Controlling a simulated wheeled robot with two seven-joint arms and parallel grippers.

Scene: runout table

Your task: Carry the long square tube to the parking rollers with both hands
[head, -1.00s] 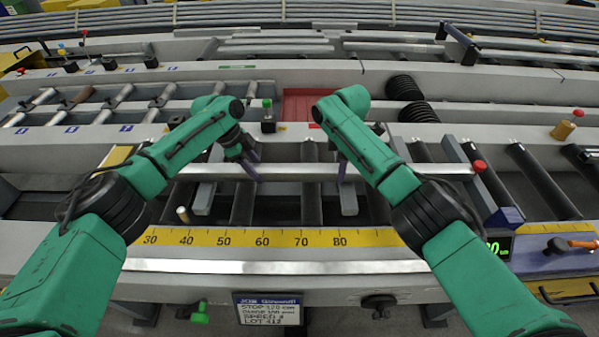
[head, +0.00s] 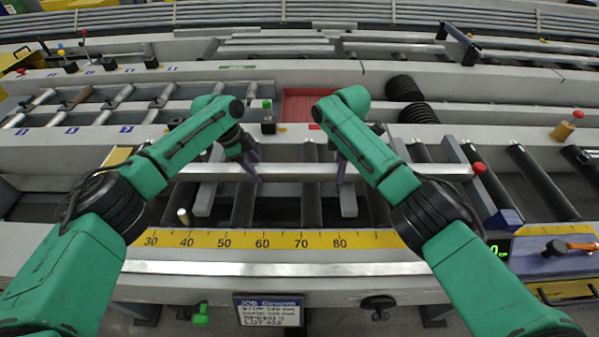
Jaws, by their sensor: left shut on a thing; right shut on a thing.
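The long square tube (head: 300,171) is a pale metal bar lying left to right across the middle of the head view, over the dark rollers (head: 311,205). Its right end is close to a red-topped knob. My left gripper (head: 254,172) is shut on the tube left of its middle. My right gripper (head: 341,171) is shut on it right of its middle, its fingers partly hidden by my forearm. The tube looks about level; whether it touches the rollers I cannot tell. A set of small pale rollers (head: 118,97) with blue labels stands at the back left; which rollers are the parking rollers I cannot tell.
A yellow scale (head: 262,239) runs along the front edge. A green-topped knob (head: 267,107) and a red tray (head: 300,106) sit behind the tube. A red-topped stop (head: 479,168) stands at its right end. Black coils (head: 405,88) lie behind on the right.

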